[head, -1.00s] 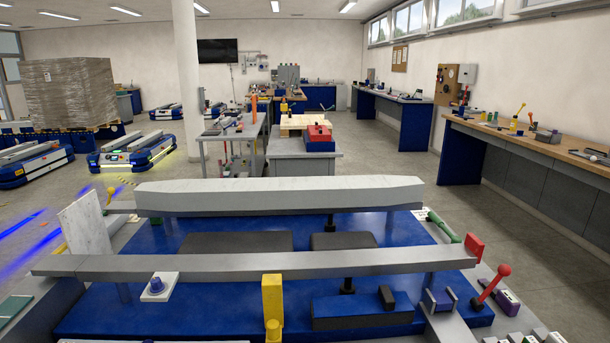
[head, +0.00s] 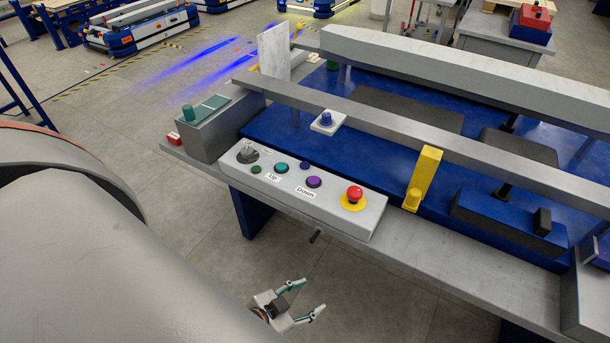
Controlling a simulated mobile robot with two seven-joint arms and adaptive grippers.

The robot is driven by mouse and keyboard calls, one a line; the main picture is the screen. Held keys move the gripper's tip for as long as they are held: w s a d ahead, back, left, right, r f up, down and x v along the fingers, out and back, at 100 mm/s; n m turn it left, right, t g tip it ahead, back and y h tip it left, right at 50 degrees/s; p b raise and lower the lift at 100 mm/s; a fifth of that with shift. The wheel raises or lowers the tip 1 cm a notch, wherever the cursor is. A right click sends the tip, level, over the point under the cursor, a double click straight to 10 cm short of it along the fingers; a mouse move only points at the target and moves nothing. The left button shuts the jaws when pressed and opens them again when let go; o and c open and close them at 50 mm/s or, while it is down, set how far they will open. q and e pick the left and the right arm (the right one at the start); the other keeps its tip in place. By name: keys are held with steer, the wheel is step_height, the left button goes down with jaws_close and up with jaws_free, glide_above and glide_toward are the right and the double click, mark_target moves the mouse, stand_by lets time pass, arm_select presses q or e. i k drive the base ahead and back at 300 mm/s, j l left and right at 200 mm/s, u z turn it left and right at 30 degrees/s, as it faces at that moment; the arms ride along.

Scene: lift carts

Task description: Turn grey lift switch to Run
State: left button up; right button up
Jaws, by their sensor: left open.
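The grey lift switch (head: 247,155) is a rotary knob at the left end of a light grey control box (head: 335,208) on the bench's front edge. Its setting and small lettering are too small to read. Right of it are green, teal, blue and purple buttons with "Up" and "Down" labels, and a red mushroom button (head: 354,194) on a yellow ring. My left gripper (head: 311,297) is open and empty, in front of and below the bench edge, apart from the box. My right gripper is not in view.
A grey box with a green knob (head: 203,122) stands left of the control box. A small dark peg (head: 316,236) sticks out from the bench front. Floor before the bench is clear.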

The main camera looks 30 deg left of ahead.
mark_target(247, 154)
steer(key=u, duration=1.5)
